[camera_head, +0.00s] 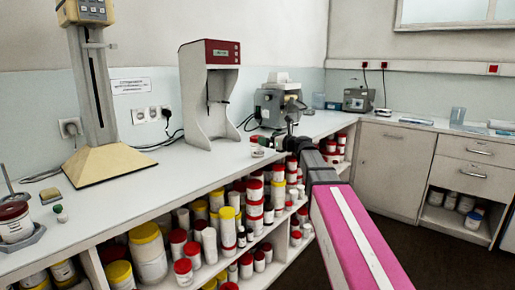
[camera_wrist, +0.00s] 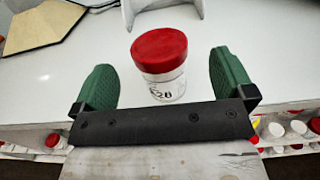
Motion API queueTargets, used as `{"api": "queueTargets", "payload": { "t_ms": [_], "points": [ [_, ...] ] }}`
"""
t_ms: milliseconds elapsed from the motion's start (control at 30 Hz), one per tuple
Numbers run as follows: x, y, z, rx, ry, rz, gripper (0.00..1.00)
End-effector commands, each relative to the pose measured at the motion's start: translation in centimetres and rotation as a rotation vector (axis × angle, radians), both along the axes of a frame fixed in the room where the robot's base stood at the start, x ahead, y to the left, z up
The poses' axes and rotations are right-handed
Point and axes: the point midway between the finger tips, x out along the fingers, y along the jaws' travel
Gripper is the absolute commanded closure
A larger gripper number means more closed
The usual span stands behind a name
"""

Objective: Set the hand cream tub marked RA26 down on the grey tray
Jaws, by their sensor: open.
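A clear tub with a red lid (camera_wrist: 160,50) stands upright on the white bench in the wrist view. Its label is partly hidden by my gripper's edge; the end reads like 26 or 28. My gripper (camera_wrist: 163,72) is open, with one green finger on each side of the tub and gaps visible at both. In the head view the tub (camera_head: 257,149) stands near the bench's front edge, just left of my gripper (camera_head: 277,142). A grey tray-like base (camera_head: 27,240) at the far left bears a dark-red-lidded jar; I cannot tell whether it is the grey tray.
A tall stand with a beige base (camera_head: 108,165), a white and red instrument (camera_head: 210,95) and a grey machine (camera_head: 278,105) stand along the bench. Shelves below hold many lidded tubs (camera_head: 150,255). The bench front between the beige base and the tub is mostly clear.

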Motion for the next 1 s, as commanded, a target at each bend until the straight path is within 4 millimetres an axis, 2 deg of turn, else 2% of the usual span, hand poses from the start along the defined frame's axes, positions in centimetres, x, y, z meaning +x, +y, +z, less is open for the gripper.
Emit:
{"api": "queueTargets", "payload": {
  "t_ms": [267, 533, 833, 1000],
  "points": [
    [1.2, 1.7, -0.1, -0.001, 0.0, 0.0, 0.0],
    [3.4, 4.8, -0.4, -0.002, -0.001, 0.001, 0.0],
    [3.6, 5.3, -0.5, -0.002, -0.001, 0.0, 0.0],
    [3.6, 5.3, -0.5, -0.002, -0.001, 0.0, 0.53]
  ]
}}
